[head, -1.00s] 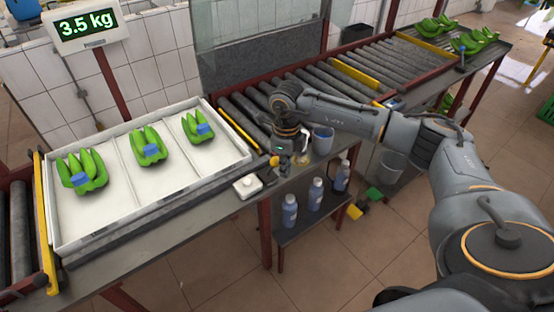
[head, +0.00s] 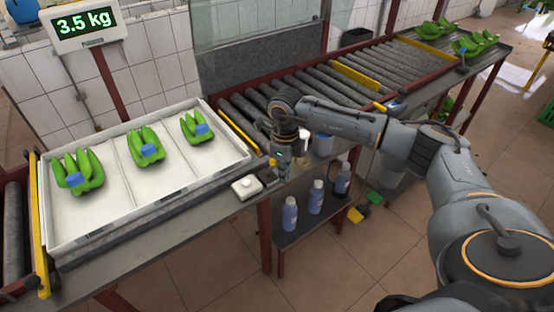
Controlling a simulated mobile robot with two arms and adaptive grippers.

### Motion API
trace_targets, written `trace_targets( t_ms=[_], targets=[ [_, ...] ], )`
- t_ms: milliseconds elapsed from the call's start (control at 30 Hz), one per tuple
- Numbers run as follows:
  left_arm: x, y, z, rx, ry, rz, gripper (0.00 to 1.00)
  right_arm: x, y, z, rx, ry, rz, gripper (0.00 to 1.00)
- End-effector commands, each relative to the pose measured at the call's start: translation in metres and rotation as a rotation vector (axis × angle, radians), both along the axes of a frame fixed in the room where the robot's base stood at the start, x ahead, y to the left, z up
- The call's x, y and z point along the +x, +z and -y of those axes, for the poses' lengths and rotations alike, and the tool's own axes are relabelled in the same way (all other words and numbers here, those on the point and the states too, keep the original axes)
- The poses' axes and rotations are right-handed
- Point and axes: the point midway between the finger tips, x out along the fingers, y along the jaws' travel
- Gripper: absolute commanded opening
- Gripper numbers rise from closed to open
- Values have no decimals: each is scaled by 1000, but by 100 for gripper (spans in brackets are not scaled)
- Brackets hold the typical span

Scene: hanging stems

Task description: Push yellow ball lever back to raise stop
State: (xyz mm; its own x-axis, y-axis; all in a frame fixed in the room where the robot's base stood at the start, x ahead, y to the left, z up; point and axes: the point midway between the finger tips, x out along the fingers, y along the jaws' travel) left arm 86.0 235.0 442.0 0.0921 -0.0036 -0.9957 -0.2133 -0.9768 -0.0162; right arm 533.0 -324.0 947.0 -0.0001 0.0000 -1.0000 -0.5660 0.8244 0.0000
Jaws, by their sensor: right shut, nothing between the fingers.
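The small yellow ball of the lever (head: 272,162) shows at the conveyor's near edge, between the white tray and the rollers. My right gripper (head: 280,172) is down beside it, shut and empty. The gripper is small and partly hidden by its own wrist, so I cannot tell whether it touches the ball. A yellow bar (head: 238,125) lies across the near end of the rollers and may be the stop; I cannot tell whether it is up or down. My left gripper is out of view.
A white tray (head: 112,232) holds three green banana bunches on the left. A small white box (head: 246,188) sits near the gripper. A mug (head: 322,145) stands right of the wrist. Bottles (head: 315,198) stand on the shelf below. A scale display (head: 83,22) reads 3.5 kg.

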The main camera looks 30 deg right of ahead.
Motion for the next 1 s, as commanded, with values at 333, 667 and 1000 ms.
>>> trace_targets(
  t_ms=[333, 667, 1000],
  targets=[
    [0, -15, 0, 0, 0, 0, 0, 26, -2, -3, 1, 0, 2, 0],
    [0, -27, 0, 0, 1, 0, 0, 49, -1, -5, 2, 1, 2, 0],
    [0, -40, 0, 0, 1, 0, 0, 72, -1, -7, 1, 0, 2, 0]
  ],
)
